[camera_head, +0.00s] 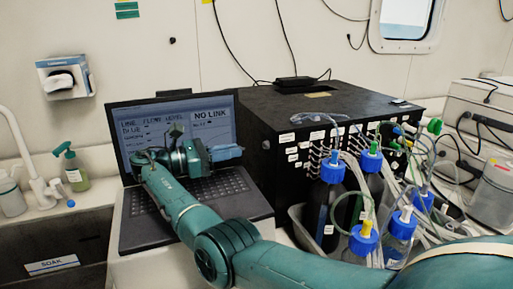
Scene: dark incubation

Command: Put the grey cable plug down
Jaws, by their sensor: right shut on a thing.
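My right arm comes in from the lower right, and its gripper (228,152) is in front of the laptop screen, above the right part of the keyboard. The gripper points to the right, toward the black box. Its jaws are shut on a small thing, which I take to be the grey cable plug. The plug is largely hidden by the fingers, and its shape cannot be made out. The laptop (245,184) is open and its screen reads "NO LINK". My left gripper is not in view.
A black box (262,112) with labelled ports and many tubes stands right of the laptop. Bottles with blue caps (332,172) crowd its front. A small black device (295,82) with cables lies on top. A sink (60,236) marked "SOAK" and a soap bottle (75,172) are at left.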

